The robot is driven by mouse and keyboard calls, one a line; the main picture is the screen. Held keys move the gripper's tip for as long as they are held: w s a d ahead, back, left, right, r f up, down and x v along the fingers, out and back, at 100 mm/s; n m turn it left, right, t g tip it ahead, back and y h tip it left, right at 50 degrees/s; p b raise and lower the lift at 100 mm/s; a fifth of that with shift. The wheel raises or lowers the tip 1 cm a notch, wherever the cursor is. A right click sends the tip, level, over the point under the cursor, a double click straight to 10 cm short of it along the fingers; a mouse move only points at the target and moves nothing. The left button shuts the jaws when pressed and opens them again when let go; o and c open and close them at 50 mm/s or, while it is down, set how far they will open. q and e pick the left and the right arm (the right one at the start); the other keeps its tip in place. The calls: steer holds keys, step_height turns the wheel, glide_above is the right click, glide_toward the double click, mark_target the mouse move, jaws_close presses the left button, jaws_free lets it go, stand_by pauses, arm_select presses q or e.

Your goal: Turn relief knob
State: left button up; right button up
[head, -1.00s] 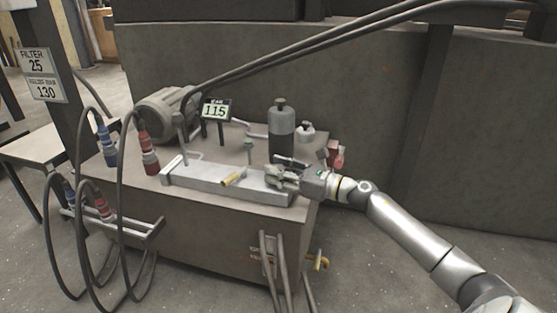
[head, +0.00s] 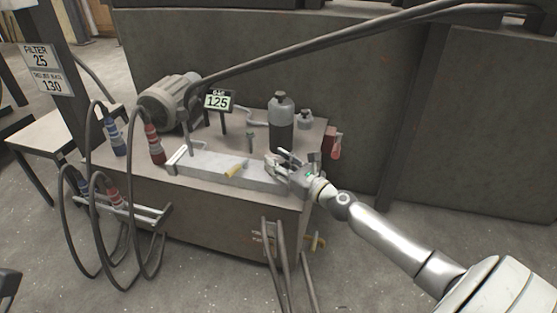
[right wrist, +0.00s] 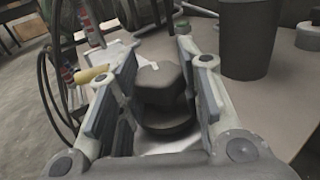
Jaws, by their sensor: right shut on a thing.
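The relief knob (right wrist: 160,85) is a dark, block-topped knob with a round base in the right wrist view. It sits at the right end of the light metal block (head: 205,166). My right gripper (head: 277,166) is shut on the knob, with one finger on each side of it. In the head view the fingers hide most of the knob. A small display (head: 218,101) on a post reads 125. A sign (head: 48,69) at the left reads 25 for the filter and 130 for relief. My left gripper is not clearly seen.
A yellow lever (head: 236,169) sticks out of the metal block, left of my gripper. A grey bottle (head: 281,125) stands close behind my gripper. A motor (head: 168,103) and hoses with red and blue couplings (head: 154,145) are at the left.

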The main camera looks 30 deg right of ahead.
stand_by(0.3)
steer(key=o, duration=1)
steer(key=shift+o, duration=0.2)
steer(key=s+d, duration=0.2)
steer(key=s, duration=1)
steer(key=shift+w, duration=0.1)
